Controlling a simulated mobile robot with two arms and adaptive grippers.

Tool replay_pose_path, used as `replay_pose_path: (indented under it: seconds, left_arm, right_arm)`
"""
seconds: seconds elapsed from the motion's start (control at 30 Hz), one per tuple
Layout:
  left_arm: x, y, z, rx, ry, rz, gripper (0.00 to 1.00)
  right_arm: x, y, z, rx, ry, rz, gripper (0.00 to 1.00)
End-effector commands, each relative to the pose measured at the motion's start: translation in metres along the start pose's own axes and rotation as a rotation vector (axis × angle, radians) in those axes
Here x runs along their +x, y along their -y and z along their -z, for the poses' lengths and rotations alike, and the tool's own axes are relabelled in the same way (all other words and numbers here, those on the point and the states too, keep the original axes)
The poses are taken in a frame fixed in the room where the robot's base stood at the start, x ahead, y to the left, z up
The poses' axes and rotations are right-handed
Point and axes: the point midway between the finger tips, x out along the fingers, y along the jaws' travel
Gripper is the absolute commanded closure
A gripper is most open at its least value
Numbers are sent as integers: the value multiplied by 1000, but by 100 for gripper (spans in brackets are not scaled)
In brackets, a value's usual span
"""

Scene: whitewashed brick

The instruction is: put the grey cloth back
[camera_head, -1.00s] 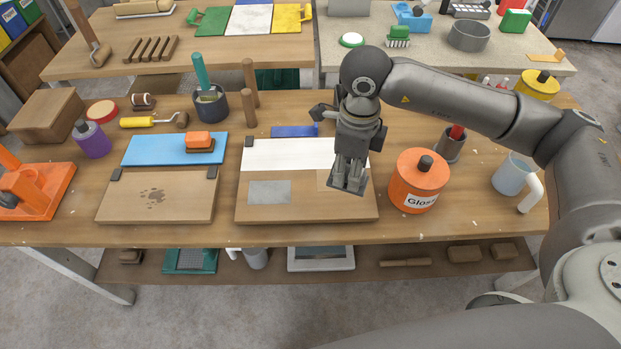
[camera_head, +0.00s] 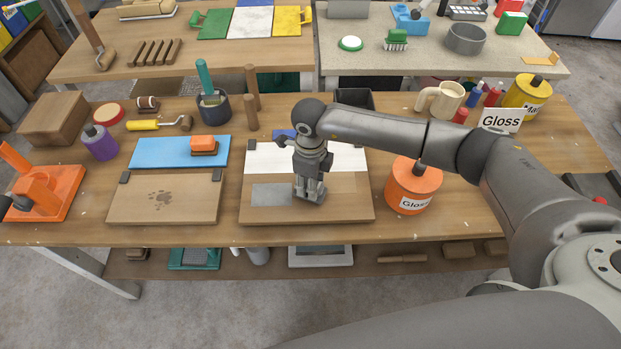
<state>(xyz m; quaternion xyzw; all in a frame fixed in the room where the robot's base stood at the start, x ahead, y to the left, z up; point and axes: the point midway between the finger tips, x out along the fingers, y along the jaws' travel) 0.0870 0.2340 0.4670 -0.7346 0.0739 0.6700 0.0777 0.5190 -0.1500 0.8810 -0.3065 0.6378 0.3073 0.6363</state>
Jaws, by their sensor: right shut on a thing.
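My right gripper (camera_head: 308,198) points down over the wooden board with the white upper strip (camera_head: 350,205). It is shut on a small, flat, dark grey piece that looks like the grey cloth (camera_head: 317,198). The cloth is mostly hidden by the fingers and is low over the board; I cannot tell if it touches it. A flat grey rectangle (camera_head: 271,195) lies on the board just left of the gripper.
An orange Gloss can (camera_head: 413,186) stands right of the board. A second board with a paw-like print (camera_head: 163,197) and a blue board (camera_head: 170,153) lie to the left. A cream mug (camera_head: 441,99) and a Gloss sign (camera_head: 500,121) stand behind my right arm.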

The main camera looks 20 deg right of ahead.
Motion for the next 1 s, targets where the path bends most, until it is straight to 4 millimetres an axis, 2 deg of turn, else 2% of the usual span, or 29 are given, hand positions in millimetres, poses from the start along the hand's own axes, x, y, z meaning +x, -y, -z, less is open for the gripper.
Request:
replay_pose_path:
  seconds: [0.4, 0.43, 0.57, 1.0]
  left_arm:
    - [5, 0, 0, 1, -1, 0, 60]
    - [3, 0, 0, 1, -1, 0, 60]
    - [2, 0, 0, 1, -1, 0, 60]
    - [-2, 0, 0, 1, 0, 0, 60]
  right_arm:
    - [8, 0, 0, 0, 0, 1, 89]
    - [6, 0, 0, 0, 0, 1, 63]
    - [6, 0, 0, 0, 0, 0, 46]
    - [0, 0, 0, 0, 1, 1, 45]
